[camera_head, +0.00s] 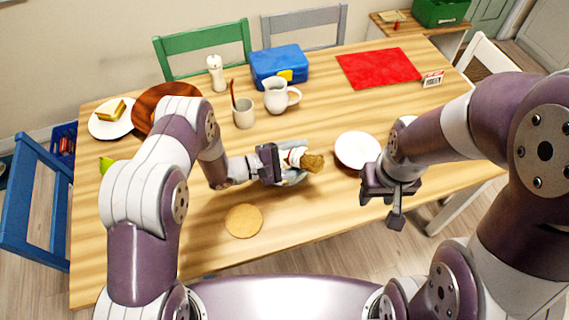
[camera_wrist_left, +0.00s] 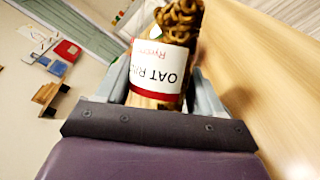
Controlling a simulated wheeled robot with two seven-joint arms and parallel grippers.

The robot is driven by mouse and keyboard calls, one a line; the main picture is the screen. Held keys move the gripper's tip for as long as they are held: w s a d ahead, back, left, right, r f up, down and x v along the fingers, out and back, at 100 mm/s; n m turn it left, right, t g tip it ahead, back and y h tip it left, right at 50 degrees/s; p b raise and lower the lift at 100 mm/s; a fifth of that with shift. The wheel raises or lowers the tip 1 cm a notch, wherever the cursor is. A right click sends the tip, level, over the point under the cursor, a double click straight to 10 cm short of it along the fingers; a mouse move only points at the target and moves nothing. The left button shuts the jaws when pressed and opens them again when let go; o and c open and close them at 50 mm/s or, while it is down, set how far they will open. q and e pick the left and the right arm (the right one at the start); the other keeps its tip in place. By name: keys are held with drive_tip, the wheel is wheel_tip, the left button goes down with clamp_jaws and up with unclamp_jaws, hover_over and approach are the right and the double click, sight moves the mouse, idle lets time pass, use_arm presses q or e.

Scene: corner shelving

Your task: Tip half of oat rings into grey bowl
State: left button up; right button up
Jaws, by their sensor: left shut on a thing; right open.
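My left gripper (camera_head: 283,161) is shut on the oat rings container (camera_head: 293,158), which lies tipped on its side with its mouth to the right. In the left wrist view the container (camera_wrist_left: 160,68) shows a white label with a red band and brown rings (camera_wrist_left: 181,18) at its mouth. My right gripper (camera_head: 398,207) is open and empty, near the table's front edge at the right.
A white plate or bowl (camera_head: 358,149) stands to the right of the container. A round tan mat (camera_head: 244,221) lies in front. A white jug (camera_head: 279,96), a cup (camera_head: 243,115) and a blue lunch box (camera_head: 279,66) stand behind. The front right of the table is clear.

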use_arm(q)
drive_tip(key=shift+w+a+r+n+h+b, duration=0.3)
drive_tip(key=shift+a+n+h+b, duration=0.1)
drive_tip(key=shift+n, duration=0.3)
idle(1.8)
